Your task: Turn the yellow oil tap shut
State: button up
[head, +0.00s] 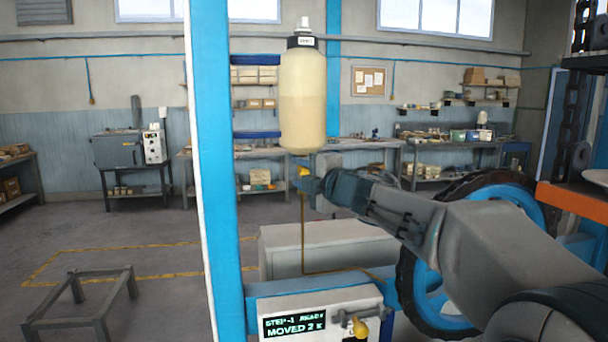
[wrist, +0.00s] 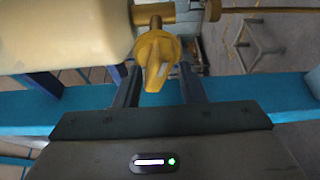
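The yellow oil tap (head: 304,172) sits under a cream oil bottle (head: 303,95) with a dark cap. In the wrist view the tap's yellow handle (wrist: 156,62) points down the picture toward my palm, below a brass pipe. The bottle (wrist: 60,35) fills the upper left there. My gripper (wrist: 160,75) is open, with one dark finger on each side of the handle and a visible gap on both sides. In the head view my gripper (head: 308,184) is right at the tap, partly hiding it.
A blue post (head: 216,170) stands left of the bottle. Below is a box with a display (head: 294,326) and another yellow handle (head: 360,328). A thin pipe (head: 303,235) runs down from the tap. A large blue-and-black wheel (head: 415,265) stands behind my arm.

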jog(key=b+v, duration=0.2)
jog(key=v, duration=1.1)
jog(key=shift+s, duration=0.2)
jog(key=shift+d, duration=0.25)
